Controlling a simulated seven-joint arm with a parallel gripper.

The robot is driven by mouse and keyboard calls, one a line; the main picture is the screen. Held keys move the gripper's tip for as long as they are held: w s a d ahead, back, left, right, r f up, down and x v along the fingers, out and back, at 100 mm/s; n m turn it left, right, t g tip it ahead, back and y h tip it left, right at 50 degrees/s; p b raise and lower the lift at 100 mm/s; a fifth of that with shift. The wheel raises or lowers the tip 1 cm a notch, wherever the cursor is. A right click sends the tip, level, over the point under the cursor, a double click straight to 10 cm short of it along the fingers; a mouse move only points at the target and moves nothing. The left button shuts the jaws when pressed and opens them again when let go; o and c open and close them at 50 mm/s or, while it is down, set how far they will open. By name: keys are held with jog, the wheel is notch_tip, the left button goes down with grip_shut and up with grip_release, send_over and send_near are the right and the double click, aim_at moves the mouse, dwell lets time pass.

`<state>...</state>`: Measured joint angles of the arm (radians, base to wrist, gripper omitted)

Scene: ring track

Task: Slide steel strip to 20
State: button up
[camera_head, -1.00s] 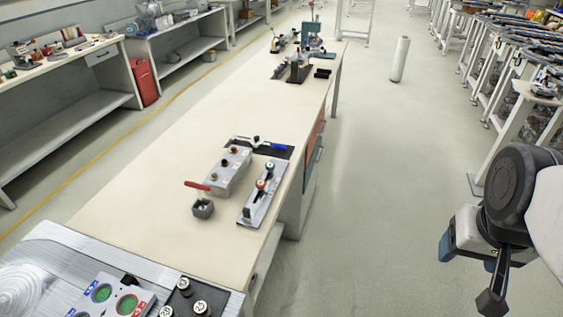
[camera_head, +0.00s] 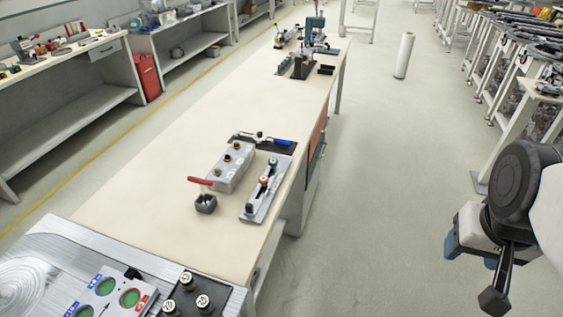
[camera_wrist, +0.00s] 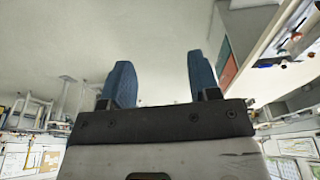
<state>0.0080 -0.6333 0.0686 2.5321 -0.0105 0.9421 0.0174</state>
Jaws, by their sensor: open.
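A long silver metal plate (camera_head: 267,190) with several small knobs lies on the workbench in the head view. I cannot tell for sure whether it is the steel strip. Round knobs with black number marks sit on a black block (camera_head: 192,300) at the near edge; the digits are too small to read surely. My gripper (camera_wrist: 161,80) is open and empty, its two blue fingers apart in the wrist view. In the head view my gripper (camera_head: 470,254) hangs over the floor, right of the bench and well away from the plate.
A white roll (camera_head: 403,55) stands on the floor.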

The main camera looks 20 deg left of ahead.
jog(key=shift+w+a, duration=0.35)
jog(key=shift+w, duration=0.2)
jog(key=shift+c, duration=0.4)
jog(key=w+a+f, duration=0.1)
jog(key=w+a, duration=0.6)
jog(key=w, duration=0.2)
jog(key=g, duration=0.3)
send_over(249, 204)
jog(key=f, duration=1.9)
jog(key=shift+d+f, duration=0.25)
jog(key=shift+f, duration=0.05)
jog(key=shift+s+a+f, duration=0.1)
jog(key=shift+a+f, duration=0.05)
jog(key=shift+a, duration=0.15)
jog(key=shift+f, duration=0.15)
jog(key=shift+f, duration=3.75)
